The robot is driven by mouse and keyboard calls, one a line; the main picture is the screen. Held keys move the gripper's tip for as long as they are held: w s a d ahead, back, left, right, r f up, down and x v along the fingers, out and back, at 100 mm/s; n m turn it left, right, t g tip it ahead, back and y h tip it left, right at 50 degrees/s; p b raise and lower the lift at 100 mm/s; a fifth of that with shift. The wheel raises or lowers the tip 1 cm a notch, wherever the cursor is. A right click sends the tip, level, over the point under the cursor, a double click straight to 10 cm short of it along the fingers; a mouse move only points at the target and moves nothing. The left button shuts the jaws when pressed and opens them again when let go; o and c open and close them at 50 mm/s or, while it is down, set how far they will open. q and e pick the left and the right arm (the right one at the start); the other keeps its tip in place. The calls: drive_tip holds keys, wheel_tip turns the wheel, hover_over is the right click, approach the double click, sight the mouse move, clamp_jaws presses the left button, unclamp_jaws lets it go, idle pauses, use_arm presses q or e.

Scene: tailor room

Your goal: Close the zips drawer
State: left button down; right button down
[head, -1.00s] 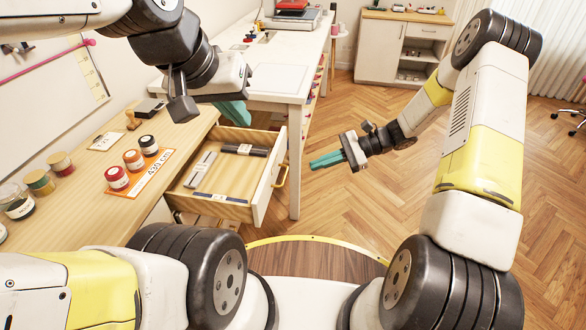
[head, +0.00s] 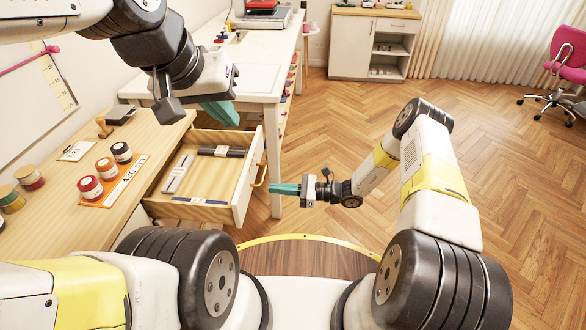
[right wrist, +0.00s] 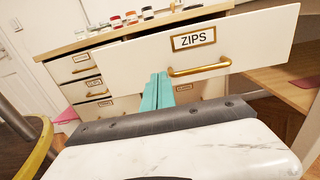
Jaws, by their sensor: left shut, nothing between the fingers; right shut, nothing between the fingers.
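The zips drawer (head: 247,178) stands open, pulled out from the wooden-topped cabinet. It has a white front with a brass handle, and a pale wooden inside holding a few dark and grey zip packs. In the right wrist view its front (right wrist: 130,62) faces me, with the ZIPS label (right wrist: 194,39) and handle (right wrist: 200,68). My right gripper (head: 272,189) is shut and empty, its teal fingers pointing at the drawer front close to the handle; whether they touch it I cannot tell.
Jars (head: 90,187) stand on an orange card on the cabinet top (head: 60,215). Lower drawers (right wrist: 84,88) are shut. A white table (head: 262,82) stands behind the open drawer. The wooden floor (head: 330,120) to the right is clear.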

sight(249, 186)
drive_tip(key=a, duration=0.6)
drive_tip(key=shift+w+a, duration=0.15)
drive_tip(key=shift+a, duration=0.2)
